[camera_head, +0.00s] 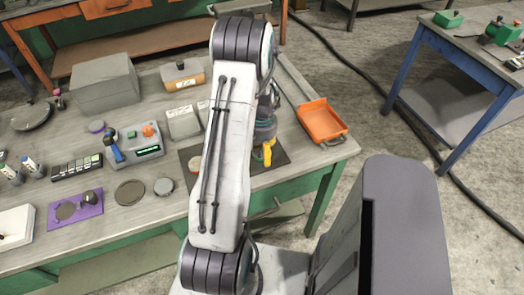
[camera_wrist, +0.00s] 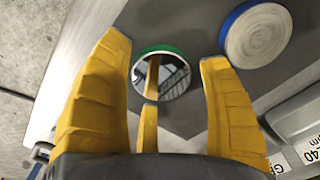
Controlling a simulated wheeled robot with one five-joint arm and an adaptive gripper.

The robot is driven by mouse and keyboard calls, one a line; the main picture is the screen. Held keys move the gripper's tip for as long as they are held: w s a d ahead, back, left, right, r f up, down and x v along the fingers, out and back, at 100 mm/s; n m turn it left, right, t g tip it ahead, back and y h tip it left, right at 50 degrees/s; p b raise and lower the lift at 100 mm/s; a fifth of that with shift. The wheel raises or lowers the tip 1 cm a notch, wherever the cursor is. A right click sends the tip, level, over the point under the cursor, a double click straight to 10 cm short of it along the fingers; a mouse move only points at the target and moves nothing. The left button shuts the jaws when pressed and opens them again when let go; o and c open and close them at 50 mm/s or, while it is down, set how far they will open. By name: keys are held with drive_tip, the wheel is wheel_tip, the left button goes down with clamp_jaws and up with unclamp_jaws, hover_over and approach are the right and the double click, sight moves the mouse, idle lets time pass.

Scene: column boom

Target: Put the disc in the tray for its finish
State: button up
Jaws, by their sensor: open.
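A disc with a green rim and a mirror-like face (camera_wrist: 172,78) lies on a dark mat (camera_wrist: 190,25) in the wrist view. My gripper (camera_wrist: 165,54) is open, its yellow fingers spread to either side of this disc. The disc's face reflects a yellow strip. A second disc, with a blue rim and a dull brushed face (camera_wrist: 257,34), lies on the mat to the upper right, outside the fingers. Grey labelled trays (camera_head: 184,123) stand left of my arm.
The labelled trays' edge (camera_wrist: 290,112) shows at the wrist view's right. An orange pan (camera_head: 321,121) lies at the bench's right end. A control box (camera_head: 135,146), dark round pieces (camera_head: 130,192), a purple mat (camera_head: 75,212) and a grey box (camera_head: 104,84) occupy the left.

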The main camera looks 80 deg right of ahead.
drive_tip(key=shift+f, duration=0.5)
drive_tip(key=shift+o, duration=0.2)
drive_tip(key=c, duration=1)
drive_tip(key=shift+r, duration=0.15)
drive_tip(key=shift+c, duration=0.3)
